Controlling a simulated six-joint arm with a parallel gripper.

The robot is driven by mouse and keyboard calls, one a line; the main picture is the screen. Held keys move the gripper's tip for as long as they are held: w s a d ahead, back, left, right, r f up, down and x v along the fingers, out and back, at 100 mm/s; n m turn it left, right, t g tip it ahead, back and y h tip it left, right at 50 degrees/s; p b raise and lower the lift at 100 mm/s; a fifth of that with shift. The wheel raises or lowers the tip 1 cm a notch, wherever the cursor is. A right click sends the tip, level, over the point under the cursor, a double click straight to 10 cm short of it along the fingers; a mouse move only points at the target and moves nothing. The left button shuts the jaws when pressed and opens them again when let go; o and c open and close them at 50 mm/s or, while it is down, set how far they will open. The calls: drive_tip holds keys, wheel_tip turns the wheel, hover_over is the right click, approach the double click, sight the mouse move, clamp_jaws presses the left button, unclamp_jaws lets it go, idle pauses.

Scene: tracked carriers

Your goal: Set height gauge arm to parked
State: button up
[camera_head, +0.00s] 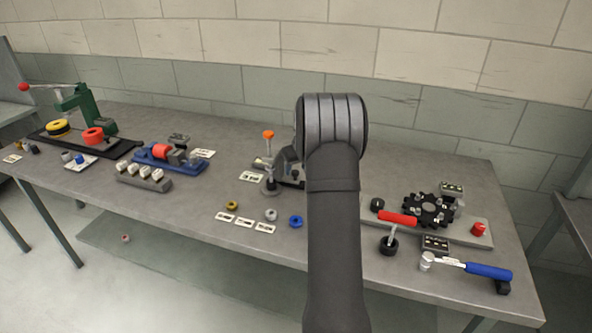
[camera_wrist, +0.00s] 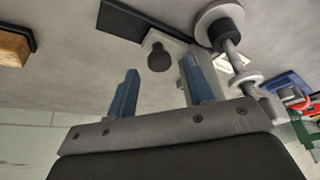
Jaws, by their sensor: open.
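The height gauge (camera_head: 269,165) stands mid-bench in the head view, with an orange knob (camera_head: 268,134) on top of a thin upright post. My arm covers the area just right of it, so its arm's position cannot be told. In the wrist view my gripper (camera_wrist: 158,82) is open, its two blue-grey fingers apart and nothing held between them. A dark rounded knob (camera_wrist: 159,57) on a light plate shows beyond the gap between the fingers. A metal rod with round collars (camera_wrist: 233,52) stands close beside the right finger. In the head view the fingers are hidden.
A blue vise (camera_head: 170,160) and green press (camera_head: 80,105) stand to the left. Small rings and label cards lie in front of the gauge. Right of my arm are a black toothed wheel (camera_head: 428,209), a red-handled tool (camera_head: 398,219) and a blue-handled tool (camera_head: 487,271).

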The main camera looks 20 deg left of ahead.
drive_tip(key=shift+x, duration=0.9)
drive_tip(key=shift+c, duration=0.2)
clamp_jaws()
drive_tip(key=d, duration=1.1)
drive_tip(key=shift+d, duration=0.3)
drive_tip(key=shift+o, duration=0.2)
unclamp_jaws()
drive_tip(key=shift+d, duration=0.15)
